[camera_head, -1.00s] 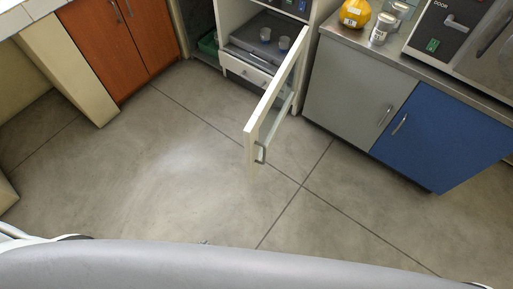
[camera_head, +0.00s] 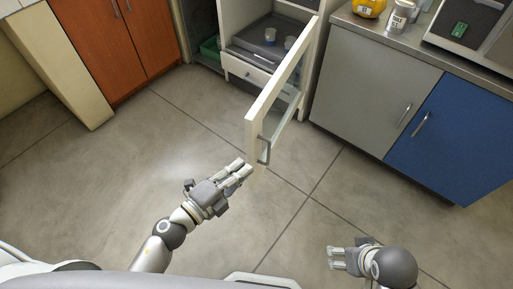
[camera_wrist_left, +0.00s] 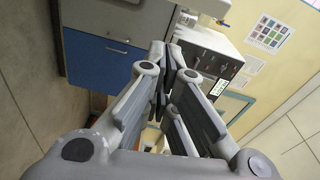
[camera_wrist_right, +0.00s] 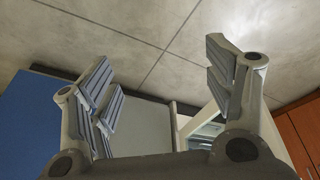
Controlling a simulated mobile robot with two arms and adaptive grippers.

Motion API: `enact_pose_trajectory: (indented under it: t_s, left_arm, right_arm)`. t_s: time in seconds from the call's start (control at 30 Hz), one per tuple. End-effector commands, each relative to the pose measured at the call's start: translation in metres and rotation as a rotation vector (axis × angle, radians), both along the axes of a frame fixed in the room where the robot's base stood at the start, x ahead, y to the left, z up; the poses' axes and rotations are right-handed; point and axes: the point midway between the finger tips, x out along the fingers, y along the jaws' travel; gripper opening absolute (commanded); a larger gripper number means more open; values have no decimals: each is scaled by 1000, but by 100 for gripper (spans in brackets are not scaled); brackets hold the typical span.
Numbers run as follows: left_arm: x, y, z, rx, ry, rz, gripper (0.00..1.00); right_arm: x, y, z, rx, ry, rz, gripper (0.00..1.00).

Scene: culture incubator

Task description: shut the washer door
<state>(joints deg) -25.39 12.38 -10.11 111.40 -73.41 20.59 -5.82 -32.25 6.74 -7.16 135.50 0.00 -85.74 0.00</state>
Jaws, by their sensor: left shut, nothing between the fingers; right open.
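The washer (camera_head: 229,18) stands at the back centre with its door (camera_head: 282,89) swung wide open toward me. The door is a pale frame with a glass pane and a grey handle (camera_head: 264,150) near its free edge. My left gripper (camera_head: 246,169) is shut and empty, with its fingertips close to the door's free edge in the head view; I cannot tell whether they touch. My right gripper (camera_head: 334,258) is open and empty, low over the floor to the right of the door. In the right wrist view, the open fingers (camera_wrist_right: 165,90) have nothing between them.
Inside the washer is a grey rack (camera_head: 258,58) with small cups. An orange cabinet (camera_head: 122,45) stands at the left, and grey (camera_head: 372,85) and blue (camera_head: 455,145) cabinets stand at the right. The floor (camera_head: 150,160) in front is clear.

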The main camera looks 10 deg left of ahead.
Motion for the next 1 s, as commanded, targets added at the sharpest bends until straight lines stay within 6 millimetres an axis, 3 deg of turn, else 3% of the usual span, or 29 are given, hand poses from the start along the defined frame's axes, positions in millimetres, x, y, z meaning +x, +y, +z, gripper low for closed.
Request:
enact_pose_trajectory:
  t_s: [0.2, 0.37, 0.83, 1.0]
  left_arm:
    - [-5, -10, 17, 59, -85, -47, 0]
    - [5, -17, 20, 60, -89, -47, 0]
    - [77, -70, 20, 57, -88, -46, 0]
    - [81, -50, 17, 60, -87, -45, 0]
  right_arm:
    - [-7, -1, 16, 0, -11, -1, 75]
    - [-5, -1, 13, 0, -8, -1, 75]
    - [1, 0, -6, 0, 0, 0, 75]
    - [-5, -1, 12, 1, -12, -1, 75]
